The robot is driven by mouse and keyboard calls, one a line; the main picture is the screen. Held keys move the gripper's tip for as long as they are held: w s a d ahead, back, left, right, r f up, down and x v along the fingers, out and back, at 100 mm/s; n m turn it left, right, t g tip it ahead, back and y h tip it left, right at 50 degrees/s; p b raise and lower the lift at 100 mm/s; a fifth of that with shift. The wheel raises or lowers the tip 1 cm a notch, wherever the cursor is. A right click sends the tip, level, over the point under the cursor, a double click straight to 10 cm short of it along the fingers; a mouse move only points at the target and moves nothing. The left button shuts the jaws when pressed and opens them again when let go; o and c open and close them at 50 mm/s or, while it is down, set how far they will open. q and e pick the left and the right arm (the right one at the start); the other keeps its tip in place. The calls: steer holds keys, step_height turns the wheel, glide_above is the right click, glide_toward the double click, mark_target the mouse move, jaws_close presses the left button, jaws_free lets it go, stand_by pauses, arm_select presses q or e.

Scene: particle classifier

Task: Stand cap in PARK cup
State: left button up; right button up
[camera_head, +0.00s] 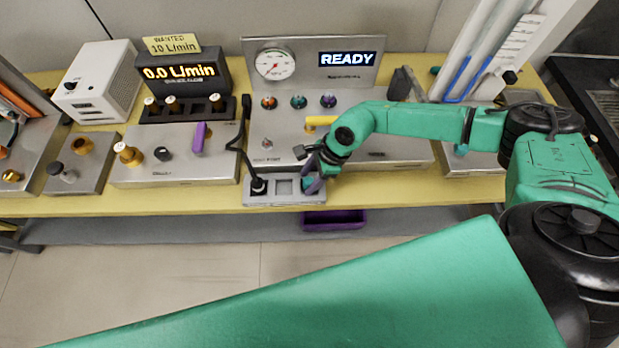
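A small grey tray (285,202) with square recesses sits at the table's front edge. A black plug-like piece with a cable (258,186) stands in its left recess, and the middle recess looks empty. My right gripper (311,181) points down over the tray's right end and hides that part. A small teal and purple patch shows at its fingertips; I cannot tell whether it is a cap or part of the gripper, nor whether the fingers are closed. I cannot read a PARK label or make out the cap for certain. My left gripper is out of view.
Behind the tray stands a metal panel with a gauge (276,65), a READY display (347,58) and a yellow handle (320,121). A valve box with a purple lever (199,137) is at left. A purple bin (334,220) hangs below the table edge.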

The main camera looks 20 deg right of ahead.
steer(key=shift+s+f, duration=0.45)
steer(key=shift+s, duration=0.15)
steer(key=shift+r, duration=0.1)
steer(key=shift+w+r+p, duration=0.2)
steer(key=shift+r+p, duration=0.55)
steer(key=shift+r, duration=0.05)
steer(key=b+v, duration=0.2)
steer(key=v, duration=1)
steer(key=shift+b, duration=0.3)
steer(key=shift+w, duration=0.1)
